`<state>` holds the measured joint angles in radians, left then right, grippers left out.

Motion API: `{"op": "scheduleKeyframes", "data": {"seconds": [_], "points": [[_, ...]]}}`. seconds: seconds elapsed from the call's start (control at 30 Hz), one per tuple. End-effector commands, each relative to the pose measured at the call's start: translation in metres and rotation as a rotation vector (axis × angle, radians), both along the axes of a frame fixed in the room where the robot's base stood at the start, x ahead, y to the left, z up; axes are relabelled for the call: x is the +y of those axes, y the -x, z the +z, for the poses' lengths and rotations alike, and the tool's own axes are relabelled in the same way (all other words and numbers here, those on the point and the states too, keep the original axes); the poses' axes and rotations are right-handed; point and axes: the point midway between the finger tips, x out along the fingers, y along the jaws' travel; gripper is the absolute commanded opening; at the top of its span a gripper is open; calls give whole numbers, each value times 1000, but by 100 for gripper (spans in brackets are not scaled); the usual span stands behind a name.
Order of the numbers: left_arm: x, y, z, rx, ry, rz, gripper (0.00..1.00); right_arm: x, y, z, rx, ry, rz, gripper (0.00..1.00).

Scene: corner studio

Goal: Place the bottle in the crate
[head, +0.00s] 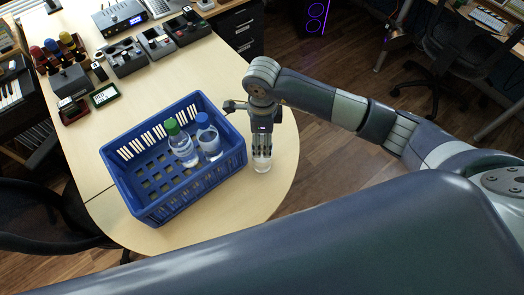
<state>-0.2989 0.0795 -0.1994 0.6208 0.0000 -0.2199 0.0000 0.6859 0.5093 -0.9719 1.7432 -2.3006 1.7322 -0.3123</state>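The blue crate (188,194) stands on the light wooden table, left of my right gripper. Inside it, two clear bottles stand side by side, one with a green cap (184,150) and one with a blue cap (210,143). My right gripper (262,146) points down just outside the crate's right side. A clear bottle (262,164) shows at its fingertips, over the table; its top is hidden by the gripper. Whether the fingers press on it cannot be made out. My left gripper is out of view.
The table (268,205) has a rounded right end, with bare wood around the crate. Grey trays (125,58), a small green-screened device (104,95) and coloured-topped items (52,46) sit farther back. An office chair (465,50) stands at the upper right.

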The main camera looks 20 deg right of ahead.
Motion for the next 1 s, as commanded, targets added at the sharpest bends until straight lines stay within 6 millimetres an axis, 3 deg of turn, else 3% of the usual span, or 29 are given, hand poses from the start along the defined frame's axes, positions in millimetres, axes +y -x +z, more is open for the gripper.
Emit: {"op": "scheduleKeyframes", "data": {"seconds": [0.03, 0.2, 0.67, 0.97, 1.0], "points": [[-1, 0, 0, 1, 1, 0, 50, 0, 0, 0, 0, 0, 0, 37], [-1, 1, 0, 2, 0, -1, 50, 0, 0, 0, 0, 0, 0, 0], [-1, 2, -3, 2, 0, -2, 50, 0, -1, 5, -4, -2, 0, 0], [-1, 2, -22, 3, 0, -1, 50, 0, -2, 36, -8, -1, 1, 0], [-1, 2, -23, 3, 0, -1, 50, 6, 6, 35, -3, -2, 6, 0]]}}
